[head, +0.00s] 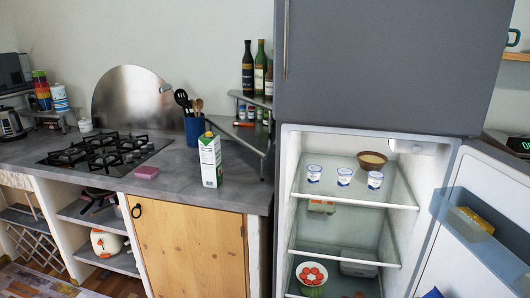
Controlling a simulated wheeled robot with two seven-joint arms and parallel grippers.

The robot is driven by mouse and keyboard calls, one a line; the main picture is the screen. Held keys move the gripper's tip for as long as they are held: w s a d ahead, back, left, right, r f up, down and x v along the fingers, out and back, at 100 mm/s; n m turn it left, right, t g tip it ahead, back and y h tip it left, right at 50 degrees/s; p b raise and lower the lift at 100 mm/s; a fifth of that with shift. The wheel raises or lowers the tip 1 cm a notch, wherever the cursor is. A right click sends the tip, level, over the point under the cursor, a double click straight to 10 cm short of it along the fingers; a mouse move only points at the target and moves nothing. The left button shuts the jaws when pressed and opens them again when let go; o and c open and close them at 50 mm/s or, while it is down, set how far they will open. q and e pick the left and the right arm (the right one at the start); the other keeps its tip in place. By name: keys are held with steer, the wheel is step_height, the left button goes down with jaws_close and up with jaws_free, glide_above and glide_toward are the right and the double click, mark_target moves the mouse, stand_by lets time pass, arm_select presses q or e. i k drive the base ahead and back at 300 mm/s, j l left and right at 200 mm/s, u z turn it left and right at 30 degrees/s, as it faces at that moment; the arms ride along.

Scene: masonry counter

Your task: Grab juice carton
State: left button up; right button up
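A white and green juice carton (210,160) with a yellowish cap stands upright on the grey counter (185,184), near its right end in the head view. It stands in front of a blue utensil holder and nothing touches it. Neither of my grippers shows in the head view.
A pink sponge (146,171) and a gas hob (105,152) are left of the carton. A blue utensil holder (194,130) and a corner shelf (243,134) with bottles stand behind it. An open fridge (283,200) is at right, its door (468,225) swung out. The counter front is clear.

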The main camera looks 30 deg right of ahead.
mark_target(210, 147)
steer(key=i+l+z, duration=0.1)
steer(key=i+z, duration=0.45)
steer(key=z, duration=0.2)
steer(key=i+z, duration=0.5)
steer(key=i, duration=0.2)
